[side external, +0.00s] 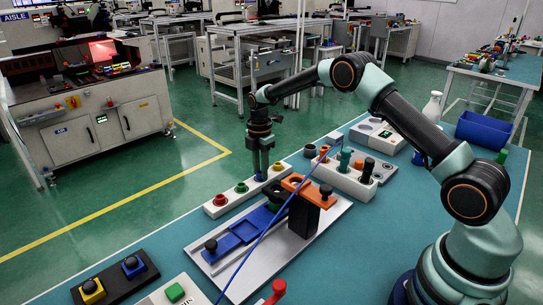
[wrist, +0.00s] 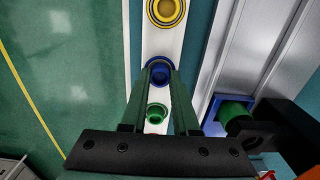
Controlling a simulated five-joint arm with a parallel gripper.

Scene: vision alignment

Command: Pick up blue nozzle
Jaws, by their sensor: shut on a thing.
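The blue nozzle (side external: 260,177) is at the white nozzle strip (side external: 230,203) on the teal bench. My gripper (side external: 260,172) points straight down over the strip, shut on the blue nozzle. In the wrist view the blue nozzle (wrist: 160,73) shows as a blue ring with a dark centre between the two fingertips (wrist: 160,70). The fingers hide its sides. I cannot tell whether it is seated in the strip or slightly raised.
A yellow nozzle (wrist: 166,10) and a green nozzle (wrist: 156,113) flank it closely. A grey plate with a blue slide (side external: 240,232) and an orange-topped block (side external: 308,190) stands beside the strip. A white holder (side external: 345,178) with several upright pieces is further right.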

